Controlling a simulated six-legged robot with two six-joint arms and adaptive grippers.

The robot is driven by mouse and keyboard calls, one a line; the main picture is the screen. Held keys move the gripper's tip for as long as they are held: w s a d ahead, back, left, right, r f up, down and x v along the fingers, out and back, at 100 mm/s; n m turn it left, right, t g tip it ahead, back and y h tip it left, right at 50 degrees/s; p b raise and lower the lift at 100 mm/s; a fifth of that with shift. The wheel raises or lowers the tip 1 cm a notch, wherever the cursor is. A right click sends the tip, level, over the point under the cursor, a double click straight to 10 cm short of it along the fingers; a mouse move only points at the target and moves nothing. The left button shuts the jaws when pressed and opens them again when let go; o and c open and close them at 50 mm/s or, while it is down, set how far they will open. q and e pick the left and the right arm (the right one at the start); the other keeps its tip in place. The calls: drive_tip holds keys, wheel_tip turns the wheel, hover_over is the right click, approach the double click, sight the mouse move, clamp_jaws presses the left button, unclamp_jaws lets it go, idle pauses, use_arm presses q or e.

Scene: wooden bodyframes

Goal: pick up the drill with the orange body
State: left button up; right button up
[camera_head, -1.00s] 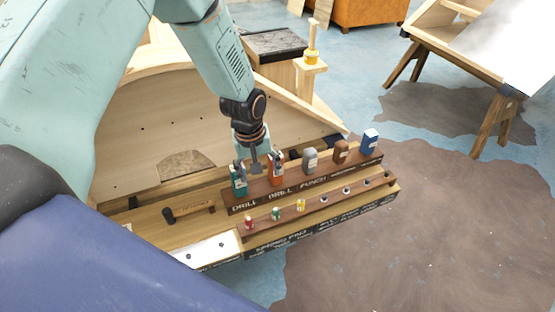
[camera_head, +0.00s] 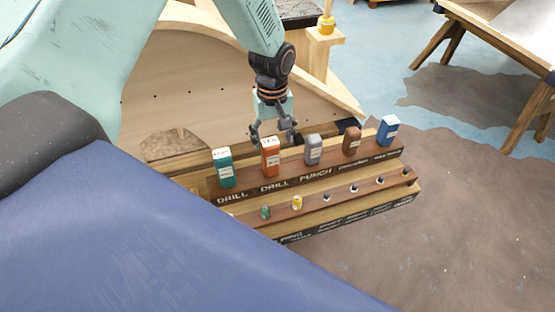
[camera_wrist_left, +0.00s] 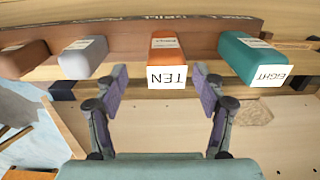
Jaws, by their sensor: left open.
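The drill with the orange body (camera_head: 270,158) stands upright in the rack's upper row, second from the left. In the left wrist view the orange drill (camera_wrist_left: 165,52) shows a white end label reading "TEN". My left gripper (camera_head: 273,133) is open and empty, just behind and above the orange drill. In the left wrist view its two fingers (camera_wrist_left: 162,80) are spread to either side of the orange drill's near end, apart from it. My right gripper does not show.
A teal drill (camera_head: 223,170) stands left of the orange one. A grey punch (camera_head: 313,150), a brown tool (camera_head: 351,142) and a blue one (camera_head: 388,131) stand to its right. Small coloured pieces sit in the lower rack (camera_head: 340,197). A curved wooden panel (camera_head: 200,85) rises behind.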

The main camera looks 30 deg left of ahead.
sight(270, 156)
use_arm(q)
drive_tip(key=shift+s+f, duration=0.1)
drive_tip(key=shift+f, duration=0.15)
drive_tip(key=f, duration=0.6)
drive_tip(key=shift+a+f, duration=0.15)
drive_tip(key=shift+a, duration=0.25)
drive_tip(key=shift+s+f, duration=0.1)
drive_tip(key=shift+f, duration=0.35)
drive_tip(key=shift+s+a+r, duration=0.1)
drive_tip(key=shift+w, duration=0.25)
drive_tip(key=c, duration=0.4)
drive_tip(key=shift+s, duration=0.15)
drive_tip(key=c, duration=0.6)
drive_tip(key=shift+w, duration=0.25)
clamp_jaws()
drive_tip(key=shift+s, duration=0.1)
